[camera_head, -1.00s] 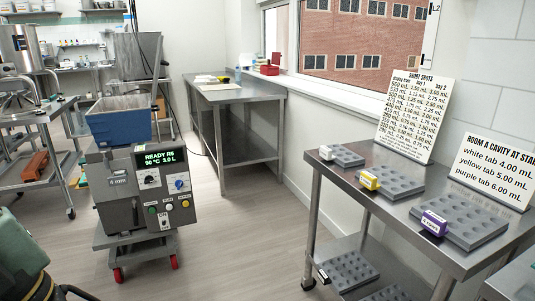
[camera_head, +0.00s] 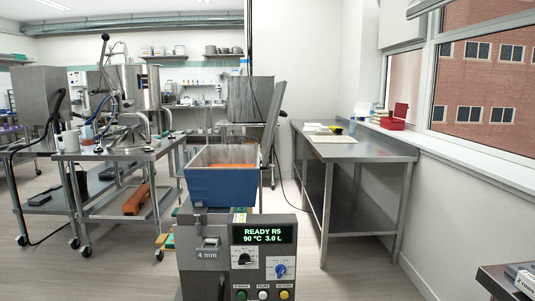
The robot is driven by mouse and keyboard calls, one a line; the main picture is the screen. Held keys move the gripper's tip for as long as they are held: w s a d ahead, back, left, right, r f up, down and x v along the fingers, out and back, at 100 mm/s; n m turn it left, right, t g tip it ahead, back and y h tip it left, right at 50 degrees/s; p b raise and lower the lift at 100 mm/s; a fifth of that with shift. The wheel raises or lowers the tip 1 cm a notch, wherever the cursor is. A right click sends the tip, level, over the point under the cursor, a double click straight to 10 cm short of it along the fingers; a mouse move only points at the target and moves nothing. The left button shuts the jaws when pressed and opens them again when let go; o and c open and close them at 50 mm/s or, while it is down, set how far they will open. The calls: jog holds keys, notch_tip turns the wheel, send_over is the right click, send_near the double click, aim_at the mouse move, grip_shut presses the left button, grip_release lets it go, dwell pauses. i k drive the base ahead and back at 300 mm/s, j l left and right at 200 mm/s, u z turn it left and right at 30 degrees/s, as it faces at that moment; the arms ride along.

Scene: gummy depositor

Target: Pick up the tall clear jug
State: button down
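I cannot make out a tall clear jug for certain in this view. Several small containers stand on the steel cart (camera_head: 120,152) at the left, among them a white cup-like one (camera_head: 70,141); they are too small to tell which is clear. The depositor (camera_head: 236,255) stands in front of me, with a blue hopper (camera_head: 222,186) holding something orange. Its green display reads "READY R5 90 °C 3.0 L". My gripper is not in view.
A long steel table (camera_head: 352,152) runs along the right wall, with papers and a red box (camera_head: 394,117) on the sill beyond. A corner of another bench (camera_head: 497,283) shows at lower right. Open floor (camera_head: 350,270) lies between the depositor and the right wall.

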aim_at(86, 135)
jog(key=i+z, duration=0.25)
jog(key=i, duration=0.4)
jog(key=i+j+z, duration=0.25)
jog(key=i, duration=0.4)
jog(key=i+l+u, duration=0.2)
jog(key=i+u, duration=0.2)
jog(key=i+l+u, duration=0.55)
jog(key=l+u, duration=0.25)
